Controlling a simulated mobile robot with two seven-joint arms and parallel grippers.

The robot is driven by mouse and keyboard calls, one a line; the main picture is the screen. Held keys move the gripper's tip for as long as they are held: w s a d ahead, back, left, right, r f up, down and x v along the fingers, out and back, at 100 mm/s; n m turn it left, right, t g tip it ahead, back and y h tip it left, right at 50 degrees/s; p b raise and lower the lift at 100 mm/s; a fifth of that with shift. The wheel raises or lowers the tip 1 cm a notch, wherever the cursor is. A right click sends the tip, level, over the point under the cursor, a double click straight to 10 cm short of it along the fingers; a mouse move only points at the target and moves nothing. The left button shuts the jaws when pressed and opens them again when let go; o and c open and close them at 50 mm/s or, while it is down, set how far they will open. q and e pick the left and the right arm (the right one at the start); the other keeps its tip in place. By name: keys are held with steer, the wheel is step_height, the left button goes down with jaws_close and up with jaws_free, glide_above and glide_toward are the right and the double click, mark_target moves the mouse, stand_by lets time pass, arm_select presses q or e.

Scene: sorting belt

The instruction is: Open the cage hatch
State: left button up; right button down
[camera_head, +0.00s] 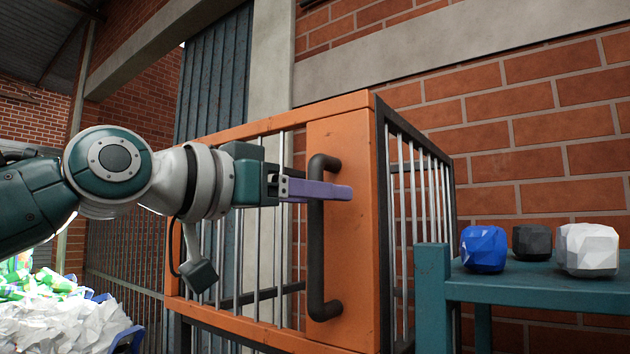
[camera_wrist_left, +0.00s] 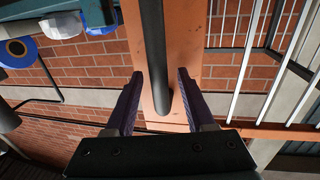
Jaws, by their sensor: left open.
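The cage (camera_head: 345,113) has an orange frame with pale vertical bars. Its hatch carries a dark vertical bar handle (camera_head: 325,285) on a wide orange panel. The hatch looks shut. My left gripper (camera_head: 335,192), with purple fingers, is at the handle's upper half in the head view. In the left wrist view the handle (camera_wrist_left: 156,50) runs between the two open fingers (camera_wrist_left: 158,95), with a gap on each side. The part of the handle behind the fingers is hidden in the head view. My right gripper is not in view.
A teal table (camera_head: 540,288) stands right of the cage, with a blue block (camera_head: 483,249), a dark block (camera_head: 531,242) and a white block (camera_head: 588,250) on it. A heap of pale crumpled material (camera_head: 65,325) lies at the lower left. A brick wall (camera_head: 530,130) stands behind.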

arm_select(q)
steer(key=shift+c, duration=0.2)
jaws_close()
stand_by(1.2)
